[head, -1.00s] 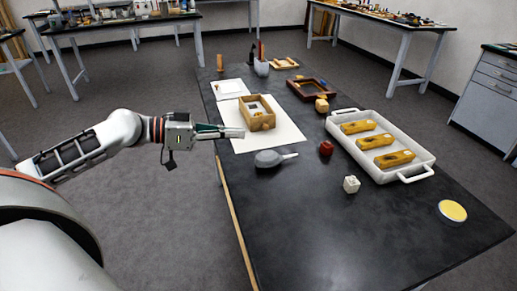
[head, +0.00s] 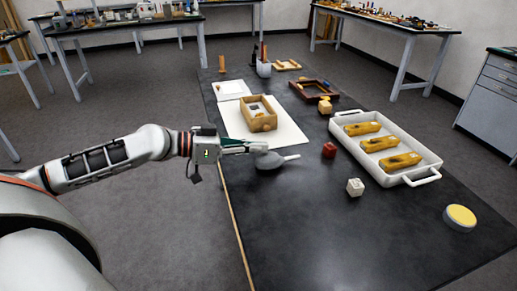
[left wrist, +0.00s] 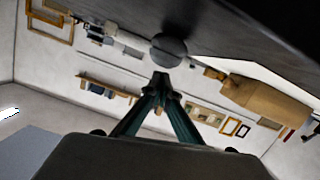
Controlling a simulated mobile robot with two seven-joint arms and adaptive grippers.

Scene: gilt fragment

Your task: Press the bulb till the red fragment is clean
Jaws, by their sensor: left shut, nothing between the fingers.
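The grey bulb (head: 268,161) with a pale nozzle lies on the black table, its nozzle pointing right. It also shows in the left wrist view (left wrist: 168,50), just beyond the fingertips. My left gripper (head: 267,147) is shut and empty, its fingertips at the bulb's far upper side in the head view; I cannot tell whether they touch it. In the left wrist view its fingertips (left wrist: 162,82) meet in a point. A small red block (head: 329,150) sits right of the nozzle; I cannot tell whether it is the fragment. My right gripper is out of view.
An open wooden box (head: 259,122) stands on a white sheet (head: 291,137) behind the bulb. A white tray (head: 432,161) with several gilt pieces lies at the right. The table's near part is clear.

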